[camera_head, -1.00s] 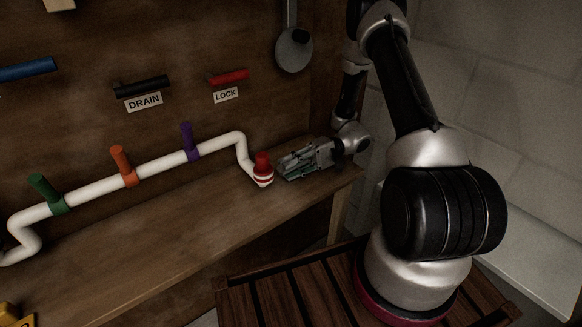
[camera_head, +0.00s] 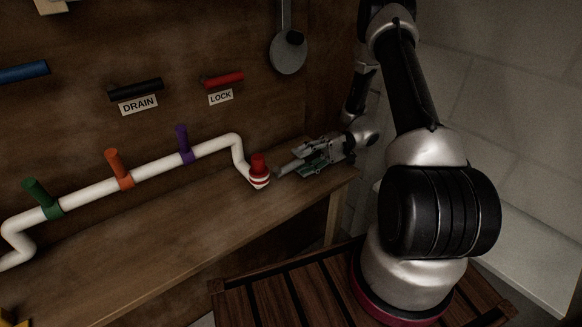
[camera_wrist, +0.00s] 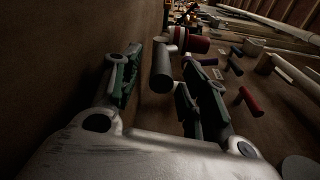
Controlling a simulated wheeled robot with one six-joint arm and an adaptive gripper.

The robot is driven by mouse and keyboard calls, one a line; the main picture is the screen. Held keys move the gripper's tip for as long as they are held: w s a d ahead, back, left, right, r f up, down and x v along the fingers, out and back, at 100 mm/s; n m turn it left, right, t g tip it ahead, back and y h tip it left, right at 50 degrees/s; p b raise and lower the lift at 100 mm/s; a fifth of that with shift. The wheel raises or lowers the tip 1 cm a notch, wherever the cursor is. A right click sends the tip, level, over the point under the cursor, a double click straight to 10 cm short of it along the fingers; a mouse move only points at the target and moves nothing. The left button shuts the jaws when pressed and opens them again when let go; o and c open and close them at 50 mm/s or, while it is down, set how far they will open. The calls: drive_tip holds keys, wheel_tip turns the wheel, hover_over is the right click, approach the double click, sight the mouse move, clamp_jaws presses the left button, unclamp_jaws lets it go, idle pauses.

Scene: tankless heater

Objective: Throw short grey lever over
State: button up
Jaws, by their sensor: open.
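A short grey lever (camera_wrist: 162,68) shows in the wrist view as a dark grey cylinder, its near end between my two fingers with a gap on either side. In the head view a grey rod (camera_head: 288,169), which looks like the same lever, sticks out in front of my gripper toward the red cap. My gripper (camera_head: 306,157) is open, low over the right end of the wooden shelf. Its fingers also show in the wrist view (camera_wrist: 163,60). The lever's mount is hard to make out.
A red cap (camera_head: 259,164) ends the white pipe (camera_head: 85,194), close to the lever. The pipe carries green, orange and purple handles. Above are a black DRAIN lever (camera_head: 136,89), a red LOCK lever (camera_head: 224,80) and a hanging grey disc-ended lever (camera_head: 289,53). A block wall stands right.

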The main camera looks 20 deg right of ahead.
drive_tip(key=v, duration=0.6)
drive_tip(key=shift+d, duration=0.1)
drive_tip(key=s+a+r+h, duration=0.1)
drive_tip(key=s+r+h, duration=0.4)
drive_tip(key=r, duration=0.4)
drive_tip(key=s+a+r+h, duration=0.1)
drive_tip(key=s+r+h, duration=0.35)
drive_tip(key=r, duration=0.45)
drive_tip(key=s+d+r+t+h, duration=0.5)
drive_tip(key=s+r+t+h, duration=0.2)
drive_tip(key=s, duration=0.5)
drive_tip(key=shift+s+r+t, duration=0.2)
drive_tip(key=shift+r+t, duration=0.3)
drive_tip(key=shift+r, duration=0.25)
